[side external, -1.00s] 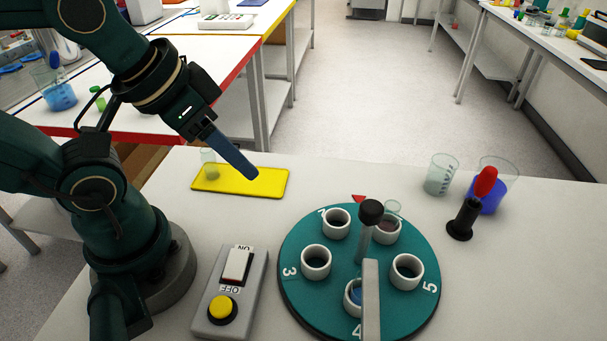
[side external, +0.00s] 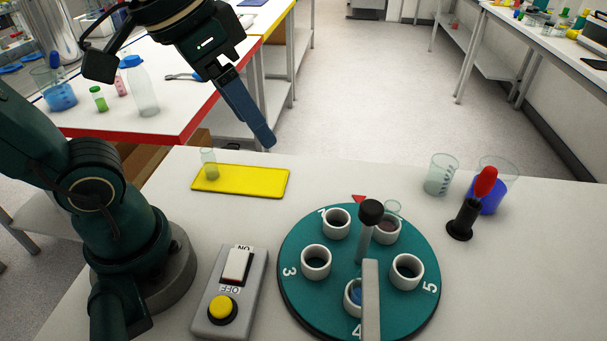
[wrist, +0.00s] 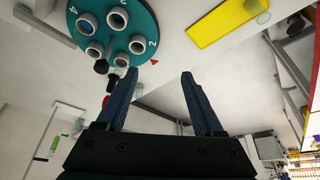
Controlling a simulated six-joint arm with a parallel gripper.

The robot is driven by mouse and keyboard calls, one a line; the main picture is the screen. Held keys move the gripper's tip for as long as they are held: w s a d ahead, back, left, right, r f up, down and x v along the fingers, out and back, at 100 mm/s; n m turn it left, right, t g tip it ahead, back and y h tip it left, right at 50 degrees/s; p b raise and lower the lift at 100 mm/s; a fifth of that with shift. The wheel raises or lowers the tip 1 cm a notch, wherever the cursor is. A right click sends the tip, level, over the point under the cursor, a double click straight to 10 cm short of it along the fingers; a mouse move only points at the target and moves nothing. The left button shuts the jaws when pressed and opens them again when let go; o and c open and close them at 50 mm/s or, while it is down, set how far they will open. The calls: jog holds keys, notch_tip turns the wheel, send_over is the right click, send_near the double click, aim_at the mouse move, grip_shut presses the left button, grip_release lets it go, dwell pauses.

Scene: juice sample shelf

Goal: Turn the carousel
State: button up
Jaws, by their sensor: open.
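The carousel (side external: 335,290) is a round teal disc with numbered white ring holders, on the white table at front centre. It also shows at the upper left of the wrist view (wrist: 131,15). A dark-knobbed handle (side external: 370,212) rises from it, and a grey upright bar (side external: 371,300) stands in front. A clear vial with dark contents sits in the back right holder; something blue is in the holder by 4. A red triangle marker (side external: 358,198) lies at the far rim. My gripper (side external: 270,143) is raised beyond the yellow mat, well away from the carousel, open and empty in the wrist view (wrist: 195,75).
A yellow mat (side external: 255,183) has a small clear vial (side external: 208,163) at its left end. A grey switch box (side external: 216,312) with a yellow button stands left of the carousel. Beakers (side external: 440,175) and a red-topped dropper in a black stand (side external: 461,225) are at the right.

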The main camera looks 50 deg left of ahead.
jog(key=w+d+r+m+g, duration=0.2)
jog(key=w+d+r, duration=0.1)
jog(key=w+d, duration=0.15)
jog(key=m+g, duration=0.2)
jog(key=m, duration=0.1)
send_over(372, 206)
notch_tip(372, 206, down, 6)
jog(key=shift+w+a+f, duration=0.1)
jog(key=shift+f, duration=0.1)
jog(key=shift+d+f+g, duration=0.2)
jog(key=shift+f+g, duration=0.1)
jog(key=shift+f, duration=2.45)
grip_shut()
jog(key=shift+a, duration=0.1)
